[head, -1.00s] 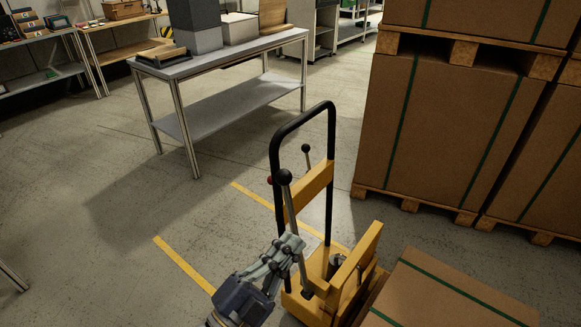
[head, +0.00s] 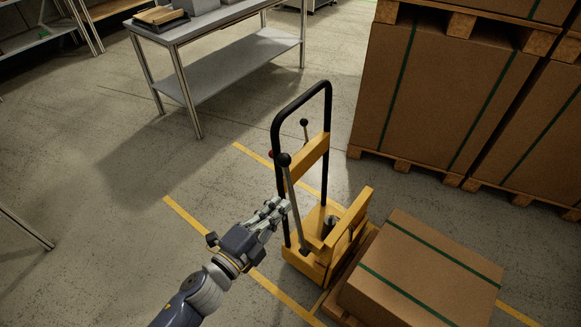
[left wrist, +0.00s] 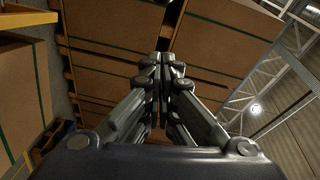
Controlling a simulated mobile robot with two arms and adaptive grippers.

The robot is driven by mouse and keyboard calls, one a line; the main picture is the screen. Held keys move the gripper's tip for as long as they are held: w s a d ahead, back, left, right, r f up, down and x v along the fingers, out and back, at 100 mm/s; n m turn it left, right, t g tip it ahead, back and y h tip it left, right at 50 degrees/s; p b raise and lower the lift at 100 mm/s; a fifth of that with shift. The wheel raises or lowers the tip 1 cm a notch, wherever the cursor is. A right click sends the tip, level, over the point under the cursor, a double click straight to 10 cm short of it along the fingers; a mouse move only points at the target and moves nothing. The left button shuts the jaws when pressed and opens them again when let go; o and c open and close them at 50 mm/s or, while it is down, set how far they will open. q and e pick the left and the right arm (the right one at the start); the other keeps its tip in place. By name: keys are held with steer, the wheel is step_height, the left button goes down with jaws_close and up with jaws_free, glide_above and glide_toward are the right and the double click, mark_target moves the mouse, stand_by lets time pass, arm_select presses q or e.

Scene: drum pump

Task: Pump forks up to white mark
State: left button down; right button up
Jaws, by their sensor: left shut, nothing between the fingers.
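The yellow hand stacker (head: 318,238) stands on the floor with its black tube handle frame (head: 328,130) upright. Its grey pump lever (head: 295,208), topped by a black knob (head: 284,159), leans slightly left of upright. My left gripper (head: 283,207) is shut and empty, just left of the lever's middle; I cannot tell whether it touches the lever. Its closed fingers also show in the left wrist view (left wrist: 164,62). The forks are hidden under the load, a strapped carton (head: 425,265) on a low pallet. I cannot make out a white mark. My right gripper is out of view.
Tall strapped cartons (head: 435,100) on pallets stand at the back right. A grey workbench (head: 215,75) stands at the back left. Yellow lines (head: 190,222) mark the floor. The floor to the left is clear.

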arm_select(q)
steer(key=w+d+p, duration=0.2)
steer(key=w, duration=0.9)
steer(key=shift+w+d+f, duration=0.15)
steer(key=shift+d+f, duration=0.25)
steer(key=shift+f, duration=0.05)
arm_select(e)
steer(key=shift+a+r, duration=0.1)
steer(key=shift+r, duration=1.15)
